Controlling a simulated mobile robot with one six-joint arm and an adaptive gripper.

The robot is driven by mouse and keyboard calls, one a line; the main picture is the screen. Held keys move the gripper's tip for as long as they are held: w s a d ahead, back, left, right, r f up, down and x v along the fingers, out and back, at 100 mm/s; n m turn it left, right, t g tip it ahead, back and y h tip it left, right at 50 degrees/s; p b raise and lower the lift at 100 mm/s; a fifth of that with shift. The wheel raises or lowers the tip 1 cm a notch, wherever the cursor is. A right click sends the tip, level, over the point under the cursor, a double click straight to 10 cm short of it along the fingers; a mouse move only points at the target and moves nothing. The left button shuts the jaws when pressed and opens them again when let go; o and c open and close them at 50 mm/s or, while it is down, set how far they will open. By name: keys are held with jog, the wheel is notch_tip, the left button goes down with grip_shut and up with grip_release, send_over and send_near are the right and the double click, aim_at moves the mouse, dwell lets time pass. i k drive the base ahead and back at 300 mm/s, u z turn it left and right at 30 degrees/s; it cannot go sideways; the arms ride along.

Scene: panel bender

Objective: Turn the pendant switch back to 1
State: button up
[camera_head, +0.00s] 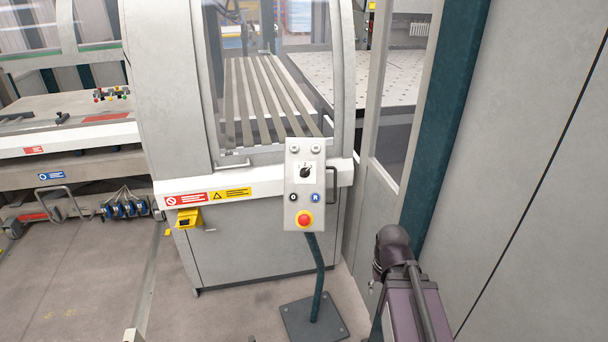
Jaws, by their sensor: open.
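The pendant (291,212) is a light grey control box on a bent dark teal post (319,275), standing upright near the picture's middle. Its black rotary switch (305,172) sits in the upper half of the face, with small markings around it. The knob looks tilted, but I cannot read which number it points at. Below it are a dark round button (293,197), a blue button marked R (315,197) and a red mushroom button (304,218) on yellow. My gripper is not in view; part of my arm shows at the lower right, apart from the pendant.
A grey machine cabinet (240,248) with a window stands right behind the pendant. A yellow foot-pedal-like box (188,217) hangs at its left. The post's dark base plate (314,318) lies on the floor. A large grey panel (530,180) and teal column (448,120) bound the right.

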aim_at(305, 172)
jog(key=u, duration=0.2)
jog(key=i, duration=1.1)
jog(key=z, duration=0.2)
